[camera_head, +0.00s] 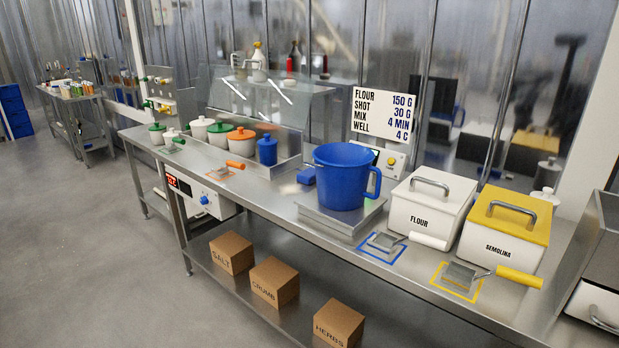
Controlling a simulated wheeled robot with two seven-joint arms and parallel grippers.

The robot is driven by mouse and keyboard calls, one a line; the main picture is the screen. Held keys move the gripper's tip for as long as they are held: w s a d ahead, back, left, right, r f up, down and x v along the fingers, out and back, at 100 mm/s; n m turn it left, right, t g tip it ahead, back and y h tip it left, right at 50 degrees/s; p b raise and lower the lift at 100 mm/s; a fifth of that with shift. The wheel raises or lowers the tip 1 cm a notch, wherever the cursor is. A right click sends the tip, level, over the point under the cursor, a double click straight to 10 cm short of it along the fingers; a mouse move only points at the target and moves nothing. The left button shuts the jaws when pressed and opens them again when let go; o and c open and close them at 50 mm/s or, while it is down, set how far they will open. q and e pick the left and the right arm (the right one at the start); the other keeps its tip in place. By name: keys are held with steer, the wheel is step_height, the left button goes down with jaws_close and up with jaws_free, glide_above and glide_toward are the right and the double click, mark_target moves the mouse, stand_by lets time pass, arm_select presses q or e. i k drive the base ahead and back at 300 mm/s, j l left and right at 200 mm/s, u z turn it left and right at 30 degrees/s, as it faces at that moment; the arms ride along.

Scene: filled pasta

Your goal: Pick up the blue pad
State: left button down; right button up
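A small blue block that looks like the blue pad (306,176) lies on the steel counter, just left of the large blue jug (338,183). The jug stands on a flat steel platform and its handle points right. The pad looks apart from the jug, though its right end is close to it. Neither of my grippers shows in the head view.
Bins marked flour (424,215) and semolina (497,240) stand right. Scoops lie along the front edge. Cardboard boxes (274,283) sit on the lower shelf. Open floor lies left.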

mark_target(307, 177)
steer(key=i+j+z, duration=0.1)
steer(key=z, duration=0.85)
steer(key=i+j+z, duration=0.45)
steer(key=j, duration=0.15)
steer(key=j+z, duration=0.2)
steer(key=i+j+z, duration=0.2)
steer(key=j, duration=0.3)
steer(key=i+j, duration=0.1)
steer(key=j, duration=0.6)
steer(key=i+j+z, duration=0.1)
steer(key=j, duration=0.55)
